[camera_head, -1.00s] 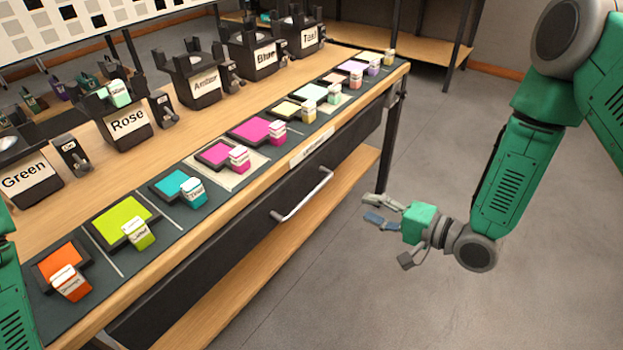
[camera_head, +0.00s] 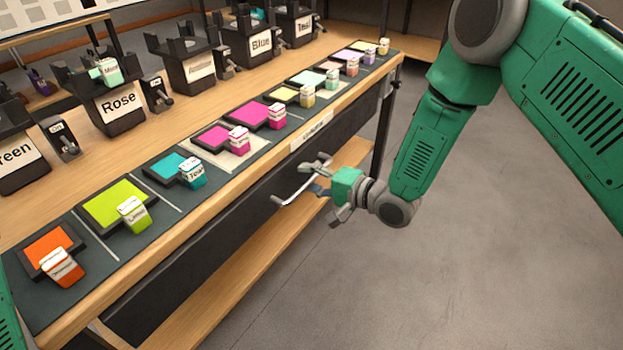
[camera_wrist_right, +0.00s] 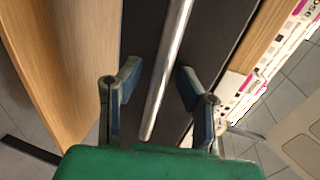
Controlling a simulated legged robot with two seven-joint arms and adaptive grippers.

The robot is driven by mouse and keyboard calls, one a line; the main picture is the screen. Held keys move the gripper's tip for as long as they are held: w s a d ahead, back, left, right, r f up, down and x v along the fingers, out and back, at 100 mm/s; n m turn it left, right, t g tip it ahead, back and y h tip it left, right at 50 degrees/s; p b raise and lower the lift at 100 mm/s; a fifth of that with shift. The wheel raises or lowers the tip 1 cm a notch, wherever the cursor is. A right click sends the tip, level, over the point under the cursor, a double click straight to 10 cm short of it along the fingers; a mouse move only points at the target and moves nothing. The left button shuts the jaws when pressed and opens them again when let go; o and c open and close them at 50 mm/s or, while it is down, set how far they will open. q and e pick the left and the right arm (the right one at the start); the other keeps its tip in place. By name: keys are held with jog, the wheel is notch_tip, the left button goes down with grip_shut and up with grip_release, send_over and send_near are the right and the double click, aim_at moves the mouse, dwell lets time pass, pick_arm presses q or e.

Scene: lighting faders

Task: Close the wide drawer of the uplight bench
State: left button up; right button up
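The wide drawer (camera_head: 225,233) is the dark front under the bench top, with a silver bar handle (camera_head: 297,188). How far it stands out is hard to tell. My right gripper (camera_head: 318,176) is at the right end of the handle, in front of the drawer. In the right wrist view the handle (camera_wrist_right: 168,70) runs between the two open fingers (camera_wrist_right: 160,95), with gaps on both sides. I cannot tell whether the fingers touch it. My left gripper is not in view; only a green bit of my left arm shows at the lower left edge.
The wooden bench top (camera_head: 200,115) carries colored swatches with small labeled blocks along its front, and labeled holders such as Rose (camera_head: 120,101) behind. A lower wooden shelf (camera_head: 240,265) runs under the drawer. The grey floor (camera_head: 420,270) at the right is clear.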

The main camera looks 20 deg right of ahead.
jog(key=shift+a, duration=0.1)
jog(key=shift+c, duration=0.9)
jog(key=shift+d+f, duration=0.1)
jog(key=shift+d, duration=0.25)
grip_shut()
jog(key=shift+d, duration=0.65)
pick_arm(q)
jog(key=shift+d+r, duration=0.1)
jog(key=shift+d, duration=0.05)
pick_arm(e)
jog(key=shift+w+a, duration=1.1)
jog(key=shift+c, duration=1.9)
grip_release()
jog(key=shift+d, duration=0.1)
jog(key=o, duration=0.6)
jog(key=shift+c, duration=0.2)
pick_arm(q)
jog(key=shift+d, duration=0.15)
